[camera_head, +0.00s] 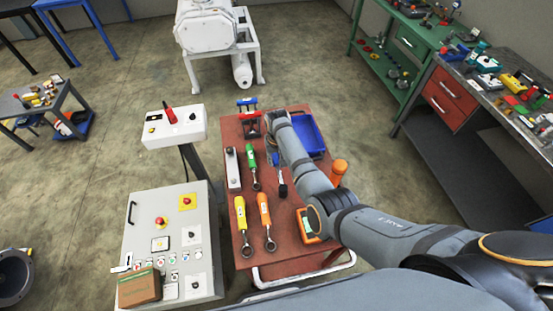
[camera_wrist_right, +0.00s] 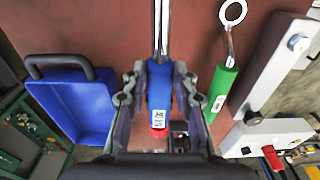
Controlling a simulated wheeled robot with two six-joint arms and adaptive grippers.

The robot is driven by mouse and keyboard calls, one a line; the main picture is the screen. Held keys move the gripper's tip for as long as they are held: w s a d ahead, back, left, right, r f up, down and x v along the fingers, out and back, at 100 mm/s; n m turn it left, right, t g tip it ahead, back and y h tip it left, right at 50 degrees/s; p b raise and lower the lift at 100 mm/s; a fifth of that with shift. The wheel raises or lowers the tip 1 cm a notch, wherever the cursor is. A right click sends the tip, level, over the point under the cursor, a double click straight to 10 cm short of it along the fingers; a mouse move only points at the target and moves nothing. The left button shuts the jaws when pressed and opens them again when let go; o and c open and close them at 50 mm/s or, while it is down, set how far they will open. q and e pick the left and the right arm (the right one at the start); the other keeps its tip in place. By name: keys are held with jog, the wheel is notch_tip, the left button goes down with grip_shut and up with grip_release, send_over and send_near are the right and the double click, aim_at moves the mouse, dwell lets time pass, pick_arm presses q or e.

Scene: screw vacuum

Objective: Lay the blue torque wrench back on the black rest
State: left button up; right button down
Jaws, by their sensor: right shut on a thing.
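The blue torque wrench shows in the right wrist view by its blue handle (camera_wrist_right: 159,92) with a red end and a metal shaft running to the top edge. My right gripper (camera_wrist_right: 156,82) is shut around the blue handle. In the head view the same gripper (camera_head: 273,150) is over the cart, largely covered by my arm; the wrench's lower end (camera_head: 283,188) shows below it. I cannot tell whether the wrench touches the cart top. I cannot clearly make out the black rest; the gripper and arm may hide it. My left gripper is not in view.
Green (camera_head: 250,160), yellow (camera_head: 241,220) and orange (camera_head: 264,215) wrenches lie on the red-brown cart (camera_head: 290,240). A blue tray (camera_head: 309,135), an orange meter (camera_head: 309,225) and a white block (camera_head: 232,168) are also there. A grey control cabinet (camera_head: 140,235) stands left.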

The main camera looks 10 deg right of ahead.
jog(key=shift+r+p, duration=0.15)
jog(key=shift+p, duration=0.3)
dwell(0.6)
jog(key=shift+f, duration=0.2)
dwell(0.3)
jog(key=shift+f+b, duration=0.4)
jog(key=shift+f, duration=0.25)
dwell(0.4)
jog(key=shift+c, duration=0.8)
grip_release()
jog(key=shift+r, duration=0.15)
